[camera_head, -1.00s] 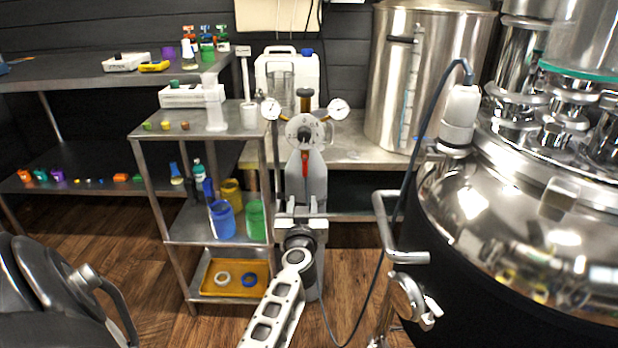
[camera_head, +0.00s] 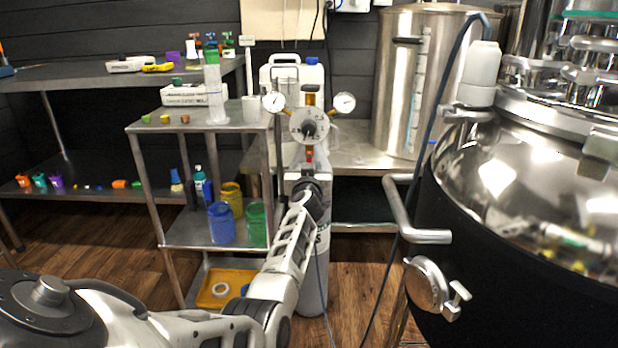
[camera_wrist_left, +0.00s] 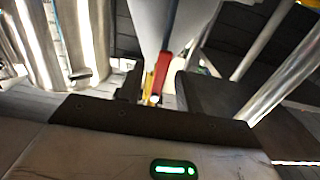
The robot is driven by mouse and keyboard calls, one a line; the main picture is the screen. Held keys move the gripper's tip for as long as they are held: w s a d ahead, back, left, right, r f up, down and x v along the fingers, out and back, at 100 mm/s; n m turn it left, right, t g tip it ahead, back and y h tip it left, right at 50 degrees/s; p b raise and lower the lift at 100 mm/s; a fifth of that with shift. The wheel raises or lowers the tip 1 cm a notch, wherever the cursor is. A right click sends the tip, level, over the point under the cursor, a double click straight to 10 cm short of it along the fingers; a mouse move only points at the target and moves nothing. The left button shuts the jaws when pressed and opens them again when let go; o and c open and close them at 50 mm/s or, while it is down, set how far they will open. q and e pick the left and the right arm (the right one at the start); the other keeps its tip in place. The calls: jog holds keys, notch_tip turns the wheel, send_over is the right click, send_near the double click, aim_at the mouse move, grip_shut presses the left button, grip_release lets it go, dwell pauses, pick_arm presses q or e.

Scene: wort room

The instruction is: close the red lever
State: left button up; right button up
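The red lever (camera_head: 309,154) hangs below the round gauge-like regulator head (camera_head: 309,124) on the grey gas cylinder (camera_head: 313,262). My left gripper (camera_head: 309,176) is just under and in front of the lever, and my wrist hides most of its fingers and the lever's lower part. In the left wrist view, the red lever (camera_wrist_left: 163,68) shows between the two dark fingers of the left gripper (camera_wrist_left: 159,84), which stand apart. A gap shows on the sides of the lever, and I cannot tell whether either finger touches it. My right gripper is not in view.
A large shiny kettle (camera_head: 520,210) with a bent handle (camera_head: 410,225) stands close on the right. A steel shelf cart (camera_head: 190,122) with jars stands to the left of the cylinder. A blue-grey hose (camera_head: 424,150) hangs between cylinder and kettle.

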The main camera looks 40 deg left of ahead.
pick_arm(q)
jog(key=shift+w+a, duration=0.1)
grip_shut()
